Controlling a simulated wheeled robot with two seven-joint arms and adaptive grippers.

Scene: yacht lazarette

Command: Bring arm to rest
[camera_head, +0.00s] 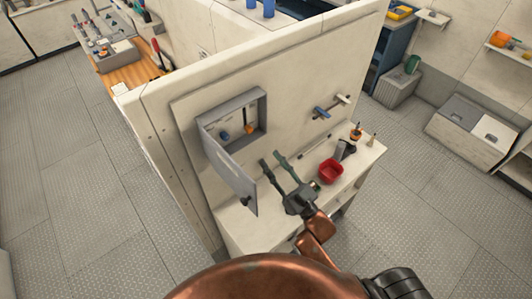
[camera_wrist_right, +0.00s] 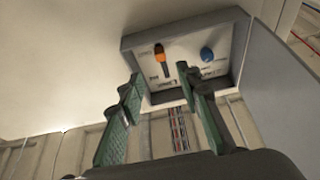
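My right gripper (camera_head: 272,161) is open and empty in front of the wall panel. Its two fingers, with green pads, show apart in the right wrist view (camera_wrist_right: 160,90). Just beyond it is a grey wall box (camera_head: 263,103) with its door (camera_head: 229,167) swung open. Inside the box are an orange-handled lever (camera_head: 249,128) and a blue knob (camera_head: 225,136). In the right wrist view the orange lever (camera_wrist_right: 160,54) and blue knob (camera_wrist_right: 206,53) show past the fingertips, and neither is touched. My left gripper is out of view.
A white bench (camera_head: 238,230) stands below the box. A red bowl (camera_head: 331,170) and small bottles stand on it, right of my right gripper. A blue-handled valve (camera_head: 322,112) is on the wall. The open door hangs left of the gripper. Patterned floor (camera_head: 60,170) is clear at left.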

